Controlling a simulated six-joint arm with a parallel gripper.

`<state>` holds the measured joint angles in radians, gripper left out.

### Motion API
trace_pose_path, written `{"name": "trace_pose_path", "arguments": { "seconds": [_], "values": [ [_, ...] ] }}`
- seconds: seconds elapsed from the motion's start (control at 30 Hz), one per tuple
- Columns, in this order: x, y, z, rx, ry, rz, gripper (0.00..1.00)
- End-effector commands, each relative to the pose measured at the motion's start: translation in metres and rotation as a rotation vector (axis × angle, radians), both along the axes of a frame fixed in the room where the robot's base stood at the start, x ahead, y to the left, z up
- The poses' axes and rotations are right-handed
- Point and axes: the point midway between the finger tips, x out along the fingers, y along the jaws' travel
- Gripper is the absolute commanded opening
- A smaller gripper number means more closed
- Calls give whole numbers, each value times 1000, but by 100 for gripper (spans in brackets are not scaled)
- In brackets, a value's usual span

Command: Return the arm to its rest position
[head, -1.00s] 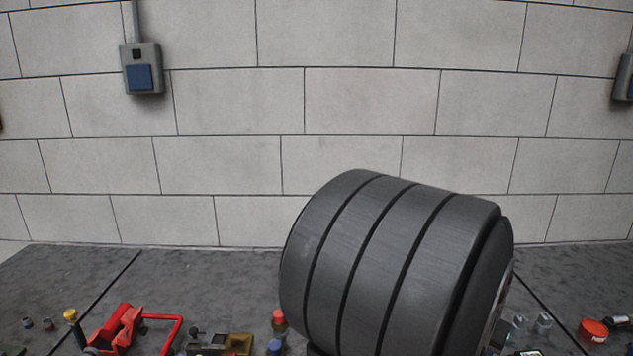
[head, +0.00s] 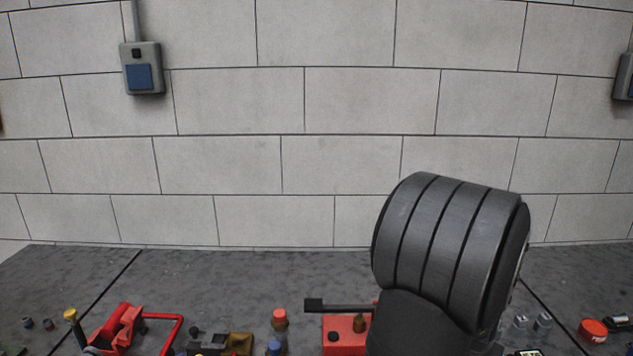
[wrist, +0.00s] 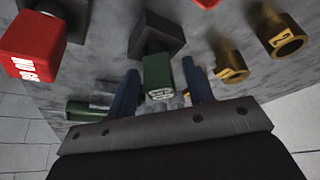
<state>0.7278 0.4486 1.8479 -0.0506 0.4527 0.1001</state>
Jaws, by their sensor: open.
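In the wrist view my gripper (wrist: 160,68) is open, with its two dark blue fingers spread apart. A green-ended block (wrist: 158,77) on a dark base shows in the gap between the fingers; I cannot tell how far beyond them it is. No object is visibly held. In the head view a dark ribbed part of my arm (head: 450,245) stands at the right, in front of the grey wall. My gripper does not show in the head view.
A red pump-like unit (head: 125,325), a red-capped part (head: 280,325), a red box (head: 345,335) with a black bar and a red can (head: 592,331) line the front of the grey floor. Brass fittings (wrist: 285,35) and a red block (wrist: 35,43) show in the wrist view. The floor behind is clear.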

Motion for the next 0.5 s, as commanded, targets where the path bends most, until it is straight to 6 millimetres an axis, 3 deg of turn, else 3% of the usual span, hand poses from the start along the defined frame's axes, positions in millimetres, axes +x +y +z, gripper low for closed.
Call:
{"name": "trace_pose_path", "arguments": {
  "seconds": [0.03,0.2,0.5],
  "values": [
    [1,-1,15,-6,-6,0,47],
    [0,0,48,-5,-5,0,47],
    [-51,-18,78,-3,-2,-6,47]
  ]
}}
